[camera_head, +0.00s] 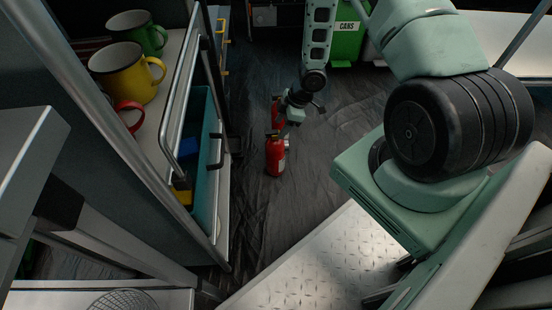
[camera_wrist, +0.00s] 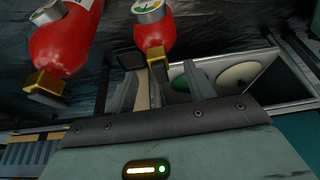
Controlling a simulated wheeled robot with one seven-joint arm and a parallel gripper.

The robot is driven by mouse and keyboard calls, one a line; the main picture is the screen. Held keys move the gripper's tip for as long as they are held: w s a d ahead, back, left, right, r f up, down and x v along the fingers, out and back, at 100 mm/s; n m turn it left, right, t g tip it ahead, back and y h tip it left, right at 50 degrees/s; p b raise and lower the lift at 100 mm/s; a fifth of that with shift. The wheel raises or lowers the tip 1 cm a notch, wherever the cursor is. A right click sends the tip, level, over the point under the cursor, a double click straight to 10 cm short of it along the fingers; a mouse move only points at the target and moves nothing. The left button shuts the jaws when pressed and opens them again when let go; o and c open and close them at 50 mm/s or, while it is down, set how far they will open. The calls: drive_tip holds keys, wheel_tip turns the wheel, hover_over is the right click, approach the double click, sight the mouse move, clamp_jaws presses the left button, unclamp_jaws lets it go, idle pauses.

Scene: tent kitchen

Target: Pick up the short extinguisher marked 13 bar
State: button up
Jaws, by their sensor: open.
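Two red extinguishers stand on the dark floor in the head view. The nearer one (camera_head: 275,158) is in plain sight; the farther one (camera_head: 276,106) is partly hidden by my gripper (camera_head: 286,112). In the wrist view one extinguisher (camera_wrist: 65,42) is at the upper left, outside the fingers, with a brass valve and dark lever. Another (camera_wrist: 153,32), with a round gauge, is at top centre. Its brass neck and lever line up between the open fingers of my gripper (camera_wrist: 155,76). I cannot tell whether they touch. No pressure marking is readable, so I cannot tell which is 13 bar.
An open drawer (camera_head: 205,165) with a teal side stands close left of the extinguishers. Mugs, one yellow (camera_head: 124,72) and one green (camera_head: 139,32), sit on the shelf above. Dark floor (camera_head: 325,145) is free to the right.

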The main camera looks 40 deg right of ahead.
sight(278, 133)
drive_tip(key=shift+b+x, duration=2)
drive_tip(key=shift+x, duration=0.75)
drive_tip(key=shift+w+d+r, duration=0.1)
drive_tip(key=shift+d, duration=0.05)
clamp_jaws()
drive_tip(key=shift+s+d, duration=0.1)
drive_tip(key=shift+s, duration=0.1)
